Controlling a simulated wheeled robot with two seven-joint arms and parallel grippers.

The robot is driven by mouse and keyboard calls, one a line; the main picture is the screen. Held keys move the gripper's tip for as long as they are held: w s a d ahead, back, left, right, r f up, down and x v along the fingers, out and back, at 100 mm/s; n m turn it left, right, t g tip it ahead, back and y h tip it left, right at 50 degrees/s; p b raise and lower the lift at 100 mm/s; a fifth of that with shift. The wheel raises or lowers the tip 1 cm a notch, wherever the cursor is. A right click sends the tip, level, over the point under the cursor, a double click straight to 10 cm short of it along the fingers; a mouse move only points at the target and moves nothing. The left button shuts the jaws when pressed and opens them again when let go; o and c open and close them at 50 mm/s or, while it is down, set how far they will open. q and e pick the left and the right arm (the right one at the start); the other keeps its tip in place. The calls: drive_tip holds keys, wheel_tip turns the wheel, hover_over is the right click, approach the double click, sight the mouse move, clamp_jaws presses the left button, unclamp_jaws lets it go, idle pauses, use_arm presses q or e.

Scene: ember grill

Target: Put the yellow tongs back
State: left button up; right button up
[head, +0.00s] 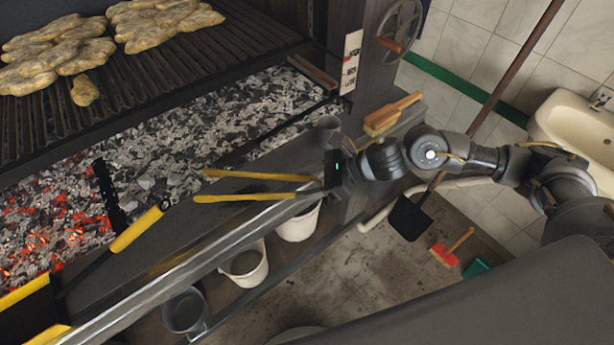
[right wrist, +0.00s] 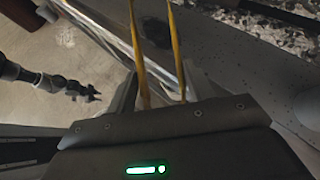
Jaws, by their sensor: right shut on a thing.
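The yellow tongs (head: 258,197) are held in my right gripper (head: 325,180), above the dark ledge at the front of the grill. Their two long yellow arms point left in the head view and spread apart slightly. In the right wrist view the tongs (right wrist: 177,50) run up and away from between the fingers of the right gripper (right wrist: 158,95), which is shut on them. In the right wrist view, what looks like my left gripper (right wrist: 86,92) shows small at the left over the floor. Its opening is too small to judge.
A yellow-handled tool (head: 137,231) lies left of the tongs, with more yellow handles (head: 24,293) at lower left. Glowing coals (head: 60,225) lie behind the ledge. A wooden brush (head: 391,115) sits at the ledge's right end. White buckets (head: 246,266) stand below.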

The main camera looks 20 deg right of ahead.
wheel_tip(320, 180, down, 5)
drive_tip(key=b, duration=0.3)
drive_tip(key=shift+r, duration=0.15)
drive_tip(key=shift+o, duration=0.5)
drive_tip(key=o, duration=0.6)
drive_tip(key=b+v, duration=0.3)
drive_tip(key=v, duration=0.8)
